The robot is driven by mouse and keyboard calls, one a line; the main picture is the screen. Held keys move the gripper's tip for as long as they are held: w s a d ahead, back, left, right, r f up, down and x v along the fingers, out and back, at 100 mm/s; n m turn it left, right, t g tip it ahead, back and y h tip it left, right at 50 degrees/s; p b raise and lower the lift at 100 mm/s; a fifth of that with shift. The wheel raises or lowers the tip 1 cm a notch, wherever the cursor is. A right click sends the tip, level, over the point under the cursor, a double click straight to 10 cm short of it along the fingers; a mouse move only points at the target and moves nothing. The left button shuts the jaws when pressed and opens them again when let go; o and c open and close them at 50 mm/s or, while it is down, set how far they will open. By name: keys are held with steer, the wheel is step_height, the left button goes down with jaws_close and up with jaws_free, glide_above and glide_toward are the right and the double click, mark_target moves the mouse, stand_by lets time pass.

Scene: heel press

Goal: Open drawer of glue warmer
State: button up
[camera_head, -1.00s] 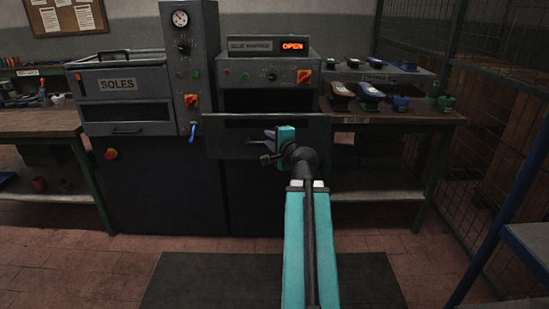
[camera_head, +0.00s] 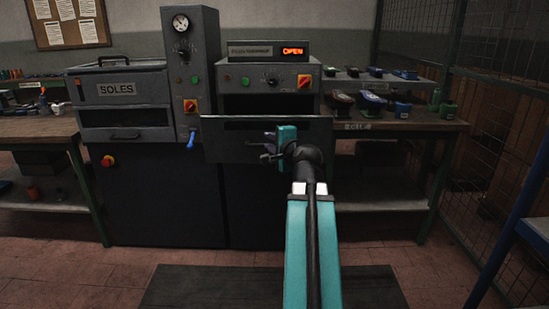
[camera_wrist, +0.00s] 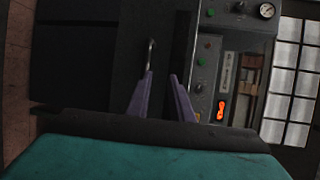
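The glue warmer (camera_head: 245,80) is the middle grey machine in the head view, with a lit orange OPEN display (camera_head: 293,51). Its wide drawer front (camera_head: 225,142), with a dark slot near its top, is wider than the body above it; how far out it stands I cannot tell. A thin bar handle is on it, seen clearly in the wrist view (camera_wrist: 150,55). My gripper (camera_head: 270,147) is at the drawer front, beside the handle. In the wrist view its two purple fingers (camera_wrist: 161,78) are apart, with the handle just ahead of the left fingertip, not clearly between them.
The SOLES machine (camera_head: 117,92) and a grey column with a gauge (camera_head: 181,22) stand to the left, a blue lever (camera_head: 191,138) low on the column. A bench (camera_head: 420,126) with shoes and cups is to the right. Wire mesh closes off the far right.

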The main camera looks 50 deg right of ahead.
steer(key=shift+s+a+f+b, duration=0.2)
steer(key=shift+s+b, duration=0.25)
steer(key=shift+b, duration=1.3)
steer(key=s+a+r+b, duration=0.1)
steer(key=s+a+b, duration=0.4)
steer(key=b, duration=0.3)
steer(key=shift+s, duration=0.65)
steer(key=shift+r, duration=0.1)
